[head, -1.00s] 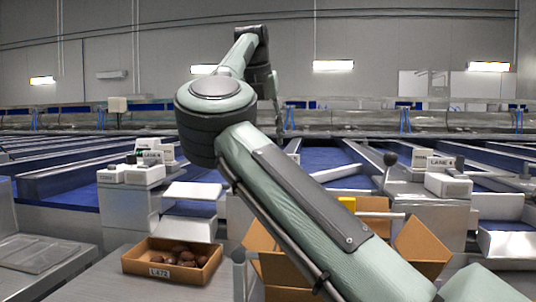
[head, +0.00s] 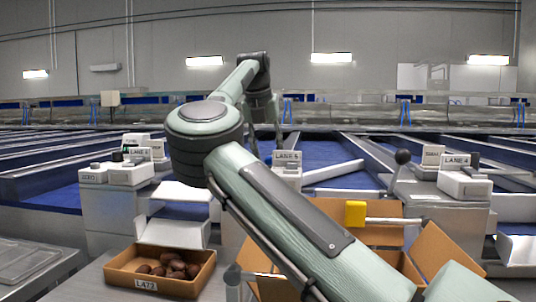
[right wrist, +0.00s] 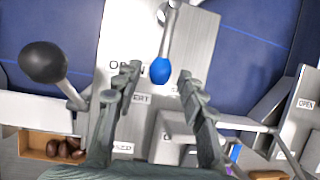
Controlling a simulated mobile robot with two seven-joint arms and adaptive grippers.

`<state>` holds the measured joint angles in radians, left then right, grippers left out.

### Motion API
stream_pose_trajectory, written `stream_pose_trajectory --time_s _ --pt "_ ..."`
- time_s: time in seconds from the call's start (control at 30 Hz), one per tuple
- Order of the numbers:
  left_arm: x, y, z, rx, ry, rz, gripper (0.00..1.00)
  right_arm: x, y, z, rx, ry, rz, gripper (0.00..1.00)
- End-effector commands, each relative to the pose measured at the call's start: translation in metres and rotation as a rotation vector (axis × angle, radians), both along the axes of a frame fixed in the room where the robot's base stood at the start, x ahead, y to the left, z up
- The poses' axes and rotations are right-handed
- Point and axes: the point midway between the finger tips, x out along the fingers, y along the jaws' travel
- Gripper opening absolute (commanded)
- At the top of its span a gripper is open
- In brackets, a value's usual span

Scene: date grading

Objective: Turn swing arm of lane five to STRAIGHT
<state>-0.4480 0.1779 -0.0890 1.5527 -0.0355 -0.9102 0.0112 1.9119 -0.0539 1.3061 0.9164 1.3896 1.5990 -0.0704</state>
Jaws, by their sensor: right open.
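The lane five sign (head: 287,156) shows just right of my right gripper in the head view. In the right wrist view a metal lever with a blue knob (right wrist: 160,70) points down over a pale plate (right wrist: 118,40). The plate carries an OPEN label and a partly covered label ending in "ERT". My right gripper (right wrist: 159,82) is open, with the blue knob between its fingers in the picture; I cannot tell contact. In the head view my right gripper (head: 268,138) hangs small at the far end of its arm. A pale bar (head: 333,171) lies slantwise over the blue belt.
A black ball-topped lever (right wrist: 43,62) stands left of my right gripper in the wrist view. A carton of dates (head: 120,272) and an open carton (head: 440,255) stand in front. My right arm covers the middle.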

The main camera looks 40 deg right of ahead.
Motion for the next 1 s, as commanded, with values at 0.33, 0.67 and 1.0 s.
stream_pose_trajectory --time_s 0.33,0.67,1.0 --pt "0.001 0.001 -0.003 0.002 0.001 -0.002 0.0 0.0 -0.001 -0.004 0.0 0.0 -0.001 0.37" --pt "0.011 0.0 0.001 0.001 -0.015 -0.003 0.0 0.0 -0.001 -0.003 0.0 0.0 -0.001 0.0" --pt "0.004 0.0 -0.002 0.001 -0.003 -0.002 0.0 -0.001 -0.003 -0.003 0.0 -0.001 -0.002 0.0"
